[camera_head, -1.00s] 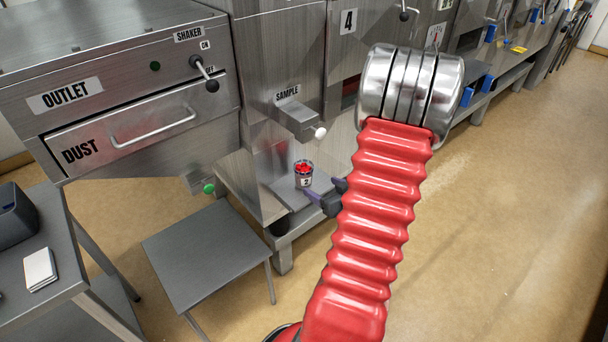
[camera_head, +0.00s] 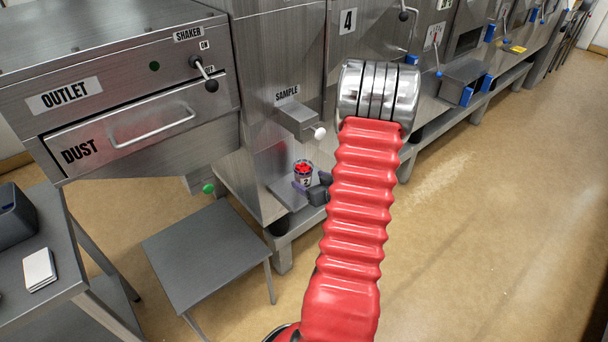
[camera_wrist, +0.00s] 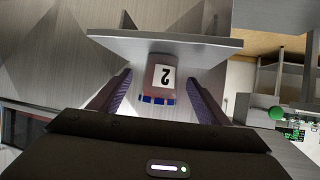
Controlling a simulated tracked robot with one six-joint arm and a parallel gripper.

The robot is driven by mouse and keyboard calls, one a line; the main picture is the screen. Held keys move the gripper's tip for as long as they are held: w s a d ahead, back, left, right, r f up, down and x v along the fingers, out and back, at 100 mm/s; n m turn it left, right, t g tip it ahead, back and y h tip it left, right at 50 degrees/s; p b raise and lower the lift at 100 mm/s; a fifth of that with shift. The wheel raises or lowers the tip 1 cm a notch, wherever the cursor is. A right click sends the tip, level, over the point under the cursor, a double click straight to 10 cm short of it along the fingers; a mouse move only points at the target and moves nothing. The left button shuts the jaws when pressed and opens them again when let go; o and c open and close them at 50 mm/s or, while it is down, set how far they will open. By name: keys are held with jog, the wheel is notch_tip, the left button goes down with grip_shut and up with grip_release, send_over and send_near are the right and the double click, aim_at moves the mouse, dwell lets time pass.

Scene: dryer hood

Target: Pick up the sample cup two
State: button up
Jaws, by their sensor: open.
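Sample cup two (camera_head: 304,173) stands upright on a small metal shelf (camera_head: 283,190) under the SAMPLE spout. It is a small cup with a white label "2" and red contents on top. In the wrist view the cup (camera_wrist: 161,78) appears upside down, between the two purple-ridged fingers. My gripper (camera_head: 311,187) is at the cup from the right side in the head view, with a finger beside it. In the wrist view my gripper (camera_wrist: 160,97) is open, with a gap on each side of the cup. Part of the gripper is hidden behind my arm in the head view.
The SAMPLE spout (camera_head: 300,122) with a white knob hangs above the cup. The dust drawer (camera_head: 130,130) is to the left. A low grey stool (camera_head: 208,252) stands in front, and a grey table (camera_head: 55,265) at left. The floor on the right is clear.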

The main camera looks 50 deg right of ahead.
aim_at(303, 177)
jog(key=shift+w, duration=0.15)
jog(key=shift+x, duration=2.6)
jog(key=shift+c, duration=0.2)
jog(key=c, duration=1.3)
jog(key=shift+r, duration=0.1)
